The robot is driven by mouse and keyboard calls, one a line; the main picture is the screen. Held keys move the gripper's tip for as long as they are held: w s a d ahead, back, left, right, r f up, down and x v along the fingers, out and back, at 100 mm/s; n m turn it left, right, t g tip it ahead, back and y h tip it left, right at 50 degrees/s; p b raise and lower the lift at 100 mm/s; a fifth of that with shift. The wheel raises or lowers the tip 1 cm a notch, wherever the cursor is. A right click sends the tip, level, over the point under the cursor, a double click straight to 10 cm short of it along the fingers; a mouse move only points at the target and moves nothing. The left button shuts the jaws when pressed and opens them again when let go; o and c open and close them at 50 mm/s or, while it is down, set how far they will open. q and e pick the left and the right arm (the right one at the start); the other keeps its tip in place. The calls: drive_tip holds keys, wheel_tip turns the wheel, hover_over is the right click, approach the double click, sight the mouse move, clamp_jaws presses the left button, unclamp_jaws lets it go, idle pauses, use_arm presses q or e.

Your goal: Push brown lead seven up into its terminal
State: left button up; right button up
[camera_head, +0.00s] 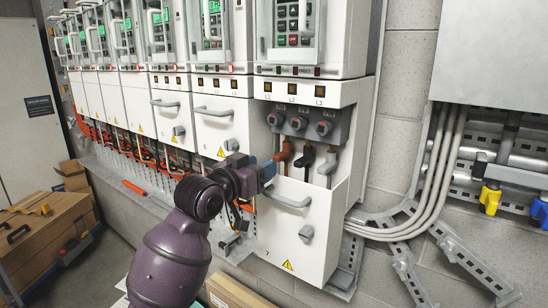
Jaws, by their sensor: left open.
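The brown lead (285,152) hangs at the left of three leads in the open bay of the nearest drive cabinet. Its top end is close under the grey terminal block (312,127); whether it sits inside a terminal is too small to tell. A black lead (304,160) and a grey lead (328,166) are to its right. My left gripper (273,166), with blue on its jaw, is open at the left of the brown lead, fingertips close to it. Whether they touch it I cannot tell. My right gripper is out of view.
The lowered cabinet front with a grey handle (288,201) is just below my gripper. More drive cabinets (140,105) run away to the left. Cardboard boxes (45,228) stand at the lower left. Grey conduits (430,190) curve along the wall at right.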

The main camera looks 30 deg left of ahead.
sight(284, 153)
use_arm(q)
drive_tip(key=w, duration=0.5)
drive_tip(key=shift+w+d+p, duration=0.35)
drive_tip(key=shift+d+p, duration=0.05)
clamp_jaws()
